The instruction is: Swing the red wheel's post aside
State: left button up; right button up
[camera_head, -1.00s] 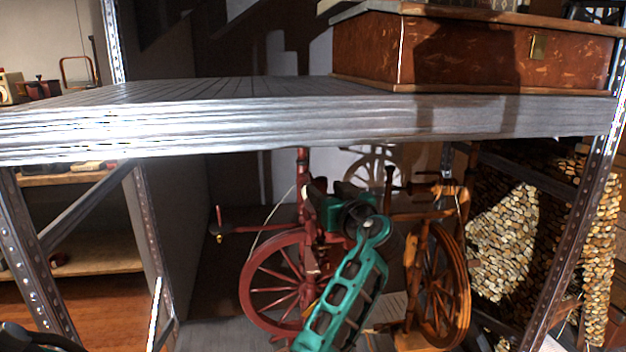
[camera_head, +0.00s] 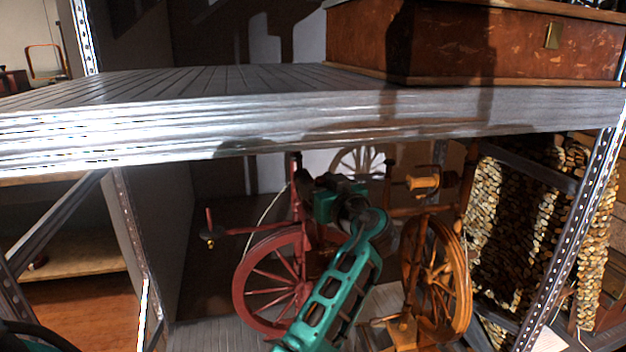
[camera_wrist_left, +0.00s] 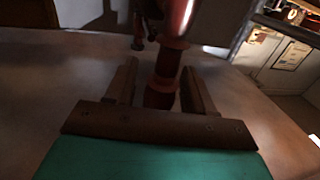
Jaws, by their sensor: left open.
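The red spinning wheel (camera_head: 241,289) stands on the lower shelf under the grey shelf board. Its red upright post (camera_head: 296,172) rises just left of my left gripper (camera_head: 305,186), and a red arm with a spindle (camera_head: 209,232) reaches left from it. In the left wrist view the red turned post (camera_wrist_left: 166,72) stands between the two open fingers of my left gripper (camera_wrist_left: 160,82). I cannot tell whether either finger touches it. My green forearm hides part of the red wheel's right side. My right gripper does not show.
A wooden spinning wheel (camera_head: 461,285) stands close on the right of my arm. The grey shelf board (camera_head: 250,130) lies low overhead, with a brown chest (camera_head: 470,45) on it. Metal rack posts (camera_head: 140,250) flank the bay. Free room lies left of the red wheel.

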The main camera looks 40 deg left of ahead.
pick_arm(q)
jog(key=shift+a, duration=0.1)
jog(key=shift+c, duration=0.5)
grip_shut()
